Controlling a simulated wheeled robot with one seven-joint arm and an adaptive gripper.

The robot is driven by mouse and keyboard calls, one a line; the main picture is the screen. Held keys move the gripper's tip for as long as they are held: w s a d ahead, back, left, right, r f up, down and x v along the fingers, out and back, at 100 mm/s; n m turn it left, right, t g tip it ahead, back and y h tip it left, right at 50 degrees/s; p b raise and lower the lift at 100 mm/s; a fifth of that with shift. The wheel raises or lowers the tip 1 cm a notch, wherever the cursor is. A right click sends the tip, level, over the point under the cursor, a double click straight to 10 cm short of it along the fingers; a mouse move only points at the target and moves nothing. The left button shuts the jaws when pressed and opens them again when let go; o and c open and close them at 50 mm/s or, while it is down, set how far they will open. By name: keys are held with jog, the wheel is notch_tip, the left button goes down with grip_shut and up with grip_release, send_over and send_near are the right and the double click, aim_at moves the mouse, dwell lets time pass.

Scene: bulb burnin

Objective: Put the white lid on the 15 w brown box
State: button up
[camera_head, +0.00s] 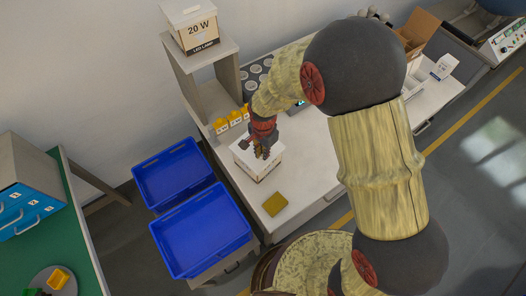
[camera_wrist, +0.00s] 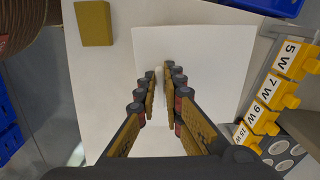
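The white lid (camera_head: 247,154) is a flat white square at the top of a box (camera_head: 272,172) on the white table, and the box's brown side shows only as a narrow band below the lid. The box's wattage label is not readable. My gripper (camera_head: 264,153) points down over the middle of the lid. In the wrist view the lid (camera_wrist: 215,55) spreads under my fingertips (camera_wrist: 162,76). The two fingers are parallel with a narrow gap. A pale strip shows between them, but I cannot tell whether they grip it.
A 20 W box (camera_head: 196,38) stands on the shelf at the back. Yellow labelled holders (camera_head: 228,122), 5 W to 15 W in the wrist view, line the table's left edge. A yellow-brown block (camera_head: 275,204) lies in front. Blue bins (camera_head: 203,232) stand left.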

jog(key=o, duration=0.5)
jog(key=shift+r, duration=0.15)
notch_tip(320, 180, up, 12)
dwell(0.5)
dwell(0.8)
jog(key=s+d+r+n+t+b, duration=0.2)
jog(key=s+d+r+n+b, duration=0.2)
jog(key=s+d, duration=0.4)
jog(key=s+d+r+n+t+b, duration=0.3)
jog(key=s+d+r+b, duration=0.3)
jog(key=d, duration=0.7)
jog(key=shift+s+d+r+n+t+b, duration=0.2)
jog(key=shift+s+r+n+t+b, duration=0.15)
jog(key=shift+s+r+n, duration=0.4)
